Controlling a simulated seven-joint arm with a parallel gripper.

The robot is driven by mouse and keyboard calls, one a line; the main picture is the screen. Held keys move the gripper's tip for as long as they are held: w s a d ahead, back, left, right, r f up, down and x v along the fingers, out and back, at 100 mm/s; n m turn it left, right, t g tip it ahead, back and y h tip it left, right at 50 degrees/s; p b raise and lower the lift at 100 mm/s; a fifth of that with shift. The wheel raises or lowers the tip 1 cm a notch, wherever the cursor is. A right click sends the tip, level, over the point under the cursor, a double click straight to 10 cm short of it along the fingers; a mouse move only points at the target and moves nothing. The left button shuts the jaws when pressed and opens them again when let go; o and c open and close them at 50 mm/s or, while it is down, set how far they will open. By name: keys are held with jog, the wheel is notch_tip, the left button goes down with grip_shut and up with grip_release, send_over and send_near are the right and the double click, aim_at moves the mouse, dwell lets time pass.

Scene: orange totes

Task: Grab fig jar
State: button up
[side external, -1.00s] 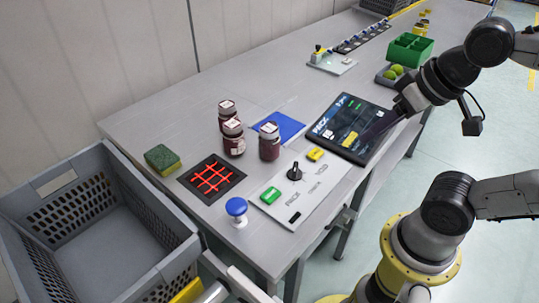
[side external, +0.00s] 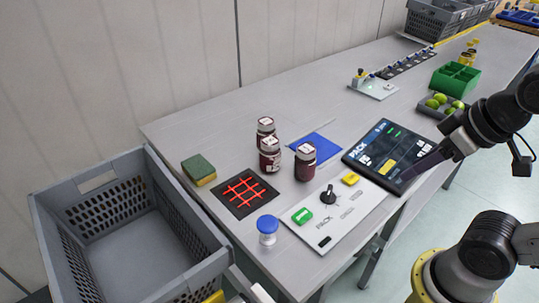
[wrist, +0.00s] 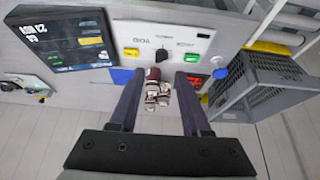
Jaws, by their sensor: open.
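Three dark red jars with pale labelled lids stand close together on the grey table: a rear jar (side external: 265,130), a middle jar (side external: 270,158) and a right jar (side external: 305,165). I cannot read which one is fig. My gripper (side external: 410,172) is over the right part of the table by the dark screen, apart from the jars. In the wrist view my gripper (wrist: 158,75) is open and empty, and the jars (wrist: 153,88) appear farther off between its two fingers, partly overlapping each other.
A grey crate (side external: 60,205) stands at the left. Near the jars are a sponge (side external: 199,170), a red-grid black pad (side external: 245,193), a blue sheet (side external: 318,147), a blue button (side external: 267,226) and a switch panel (side external: 325,222). The dark screen (side external: 388,152) lies right of the jars.

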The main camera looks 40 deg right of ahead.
jog(key=o, duration=0.8)
jog(key=shift+o, duration=0.2)
